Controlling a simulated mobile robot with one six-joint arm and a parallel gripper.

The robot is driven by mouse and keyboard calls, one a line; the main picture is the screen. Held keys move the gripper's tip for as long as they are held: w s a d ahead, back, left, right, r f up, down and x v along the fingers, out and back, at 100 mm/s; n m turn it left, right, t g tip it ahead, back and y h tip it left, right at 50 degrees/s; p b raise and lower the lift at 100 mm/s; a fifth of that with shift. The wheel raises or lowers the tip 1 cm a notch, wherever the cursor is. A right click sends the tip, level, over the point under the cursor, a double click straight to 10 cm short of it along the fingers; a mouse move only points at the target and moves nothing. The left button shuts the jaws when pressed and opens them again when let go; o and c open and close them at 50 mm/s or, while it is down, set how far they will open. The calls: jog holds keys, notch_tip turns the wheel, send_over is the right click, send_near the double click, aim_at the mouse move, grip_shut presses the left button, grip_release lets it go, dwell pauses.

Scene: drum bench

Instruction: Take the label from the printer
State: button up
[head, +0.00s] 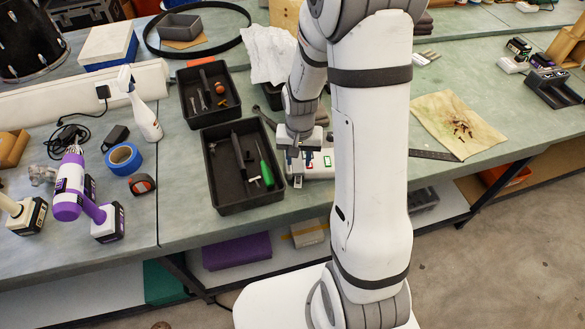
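A white device with small green and red-edged patches (319,170) sits on the bench just right of the black tool tray; it may be the label printer. My gripper (295,168) points down at its left side, very close to it or touching. My arm hides part of the device and the bench behind it. I cannot make out a separate label, nor whether my gripper's fingers are apart or closed.
Two black trays hold tools; the nearer tray (219,196) stands close left of my gripper. A spray bottle (145,115), blue tape (123,158) and a purple drill (70,188) are farther left. A tan cloth (440,113) with small screws lies right of my arm.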

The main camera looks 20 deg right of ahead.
aim_at(298, 183)
jog(key=shift+f+b, duration=3.7)
jog(key=shift+f, duration=1.5)
jog(key=shift+c, duration=0.4)
jog(key=c, duration=0.4)
jog(key=shift+c, duration=0.2)
